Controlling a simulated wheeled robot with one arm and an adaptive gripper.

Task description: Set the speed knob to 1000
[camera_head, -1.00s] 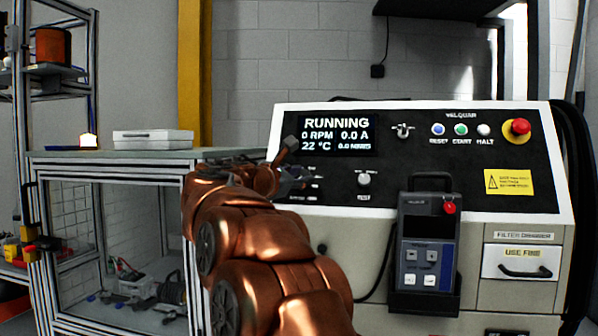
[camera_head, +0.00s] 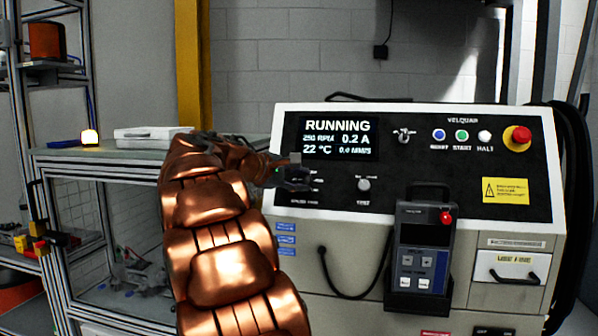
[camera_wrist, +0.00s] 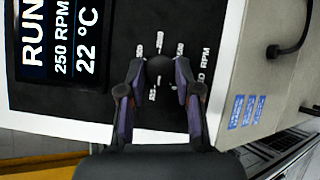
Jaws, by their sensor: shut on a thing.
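The dark round speed knob (camera_wrist: 160,65) sits between my fingertips in the wrist view, with printed scale marks around it and "RPM" lettering to its right. My gripper (camera_wrist: 160,82) is shut on the knob. In the head view my gripper (camera_head: 293,178) is at the lower left of the black control panel, and the knob is hidden behind it. The display (camera_head: 338,138) reads RUNNING, 250 RPM, 0.2 A and 22 °C. It also shows turned sideways in the wrist view (camera_wrist: 62,40). The knob's pointer cannot be made out.
Another small knob (camera_head: 364,185) is right of my gripper. A handheld pendant (camera_head: 423,255) hangs on the machine's front. A red emergency button (camera_head: 517,138) and several small buttons are at the upper right. A glass-sided cabinet (camera_head: 110,215) stands at left with a white case (camera_head: 150,134) on top.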

